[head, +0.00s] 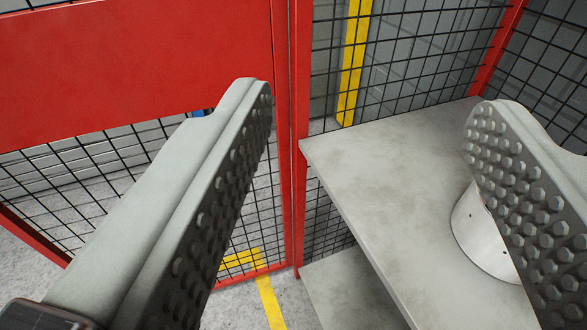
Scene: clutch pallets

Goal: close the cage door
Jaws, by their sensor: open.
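A red-framed mesh panel with a solid red upper plate (130,60) fills the left of the view. It looks like the cage door, but the view is too close to tell whether it stands open or shut. Its right upright meets another red post (301,80) near the middle. My gripper (372,103) is open and empty, one studded finger in front of the mesh panel and the other over the shelf at right. The left finger hides part of the door's mesh and lower frame. A small blue part (199,112) shows just beside that finger.
A grey shelf (385,170) stands right of the post, with a round metal part (476,235) on it, partly hidden by the right finger. A lower shelf (345,290) shows beneath. Black mesh and a yellow post (352,70) stand behind. Yellow floor tape (268,300) lies below.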

